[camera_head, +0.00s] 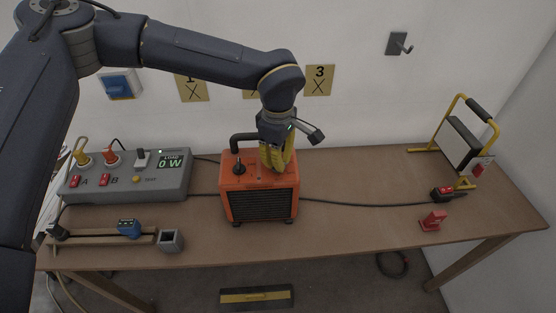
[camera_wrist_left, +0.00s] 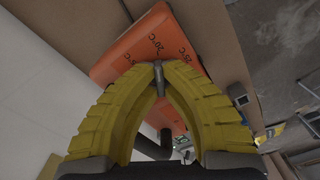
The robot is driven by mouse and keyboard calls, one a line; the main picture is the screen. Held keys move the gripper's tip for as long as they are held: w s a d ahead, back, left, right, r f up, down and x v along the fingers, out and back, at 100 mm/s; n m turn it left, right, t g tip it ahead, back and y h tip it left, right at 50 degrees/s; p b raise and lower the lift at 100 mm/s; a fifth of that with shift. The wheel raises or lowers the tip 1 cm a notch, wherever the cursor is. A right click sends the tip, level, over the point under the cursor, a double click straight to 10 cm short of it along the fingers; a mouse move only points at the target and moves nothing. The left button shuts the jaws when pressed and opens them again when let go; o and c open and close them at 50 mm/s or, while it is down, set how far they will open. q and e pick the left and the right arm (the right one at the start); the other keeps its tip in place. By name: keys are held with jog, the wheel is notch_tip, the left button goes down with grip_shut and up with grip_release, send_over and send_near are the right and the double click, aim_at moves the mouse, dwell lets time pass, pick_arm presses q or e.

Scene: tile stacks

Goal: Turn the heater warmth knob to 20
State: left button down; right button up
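The orange heater (camera_head: 258,205) stands upright on the table, with a black grille in front and a black handle (camera_head: 236,139) on top. My left gripper (camera_head: 277,168) reaches down onto the right part of its top. In the left wrist view the yellow fingertips (camera_wrist_left: 159,68) are closed together on a small grey knob (camera_wrist_left: 160,80) on the orange top. Temperature markings, one looking like 20°C (camera_wrist_left: 155,45), are printed beside it. In the head view the fingers hide this knob. A second, black knob (camera_head: 239,166) sits to the left. My right gripper is not in view.
A grey power box (camera_head: 130,185) showing 0 W stands to the left. A wooden rail (camera_head: 95,239) with a blue piece (camera_head: 129,228) and a grey cup (camera_head: 171,240) lie in front of it. A yellow-framed lamp (camera_head: 465,140) and red blocks stand at the right.

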pick_arm(q)
jog(key=c, duration=1.5)
grip_release()
jog(key=shift+c, duration=0.2)
notch_tip(320, 180, up, 12)
